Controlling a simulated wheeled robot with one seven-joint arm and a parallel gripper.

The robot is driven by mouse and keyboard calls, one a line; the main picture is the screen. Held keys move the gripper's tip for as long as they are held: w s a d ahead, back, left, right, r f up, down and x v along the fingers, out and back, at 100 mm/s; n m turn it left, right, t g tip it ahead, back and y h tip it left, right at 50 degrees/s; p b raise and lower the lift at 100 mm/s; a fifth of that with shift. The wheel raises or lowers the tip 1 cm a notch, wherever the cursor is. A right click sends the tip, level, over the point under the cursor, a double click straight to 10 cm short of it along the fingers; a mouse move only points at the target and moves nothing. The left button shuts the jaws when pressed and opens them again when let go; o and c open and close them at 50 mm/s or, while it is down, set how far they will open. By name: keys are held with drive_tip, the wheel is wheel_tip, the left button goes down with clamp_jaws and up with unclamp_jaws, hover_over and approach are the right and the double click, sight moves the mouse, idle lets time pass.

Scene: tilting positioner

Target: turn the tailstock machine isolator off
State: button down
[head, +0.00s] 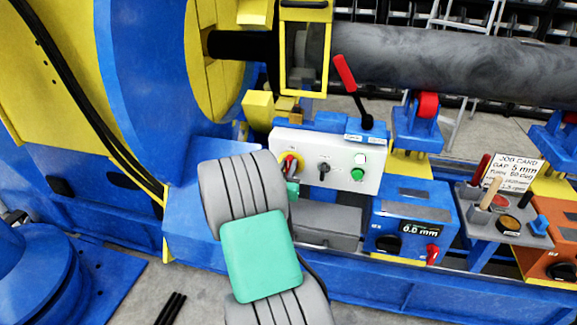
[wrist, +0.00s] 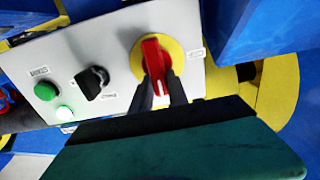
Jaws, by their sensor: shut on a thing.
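The isolator is a red rotary handle on a yellow round plate (wrist: 178,50), at one end of a white control panel (wrist: 110,50). In the head view the isolator (head: 291,162) is at the panel's left end, partly hidden by my arm. My gripper (wrist: 158,88) is shut on the red handle (wrist: 153,55), with its dark fingers on either side of the handle's near end. In the wrist view the handle points roughly up and down the picture. The small labels beside it are too blurred to read.
On the same panel are a black selector knob (head: 323,168) and green buttons (head: 358,174). A red-handled lever (head: 345,73) stands above it. A grey box (head: 325,227) lies below. A blue gauge box (head: 412,222) and a tool tray (head: 500,215) are to the right.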

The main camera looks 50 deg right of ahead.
drive_tip(key=shift+w+n, duration=0.1)
drive_tip(key=shift+n, duration=0.2)
drive_tip(key=shift+w+a+f+n+p, duration=0.15)
drive_tip(key=shift+w+f+n+p, duration=0.2)
drive_tip(key=shift+n, duration=2.6)
drive_tip(key=shift+w+a+f+n+p, duration=0.25)
drive_tip(key=shift+f+n, duration=0.15)
drive_tip(key=shift+n, duration=2.5)
drive_tip(key=shift+w+a+f+n+p, duration=0.1)
drive_tip(key=shift+w+f+n+p, duration=0.25)
drive_tip(key=shift+n, duration=2.6)
drive_tip(key=c, duration=1.5)
unclamp_jaws()
drive_tip(key=shift+a, duration=0.1)
drive_tip(key=shift+o, duration=1.1)
drive_tip(key=shift+s+d, duration=0.1)
drive_tip(key=shift+d, duration=0.1)
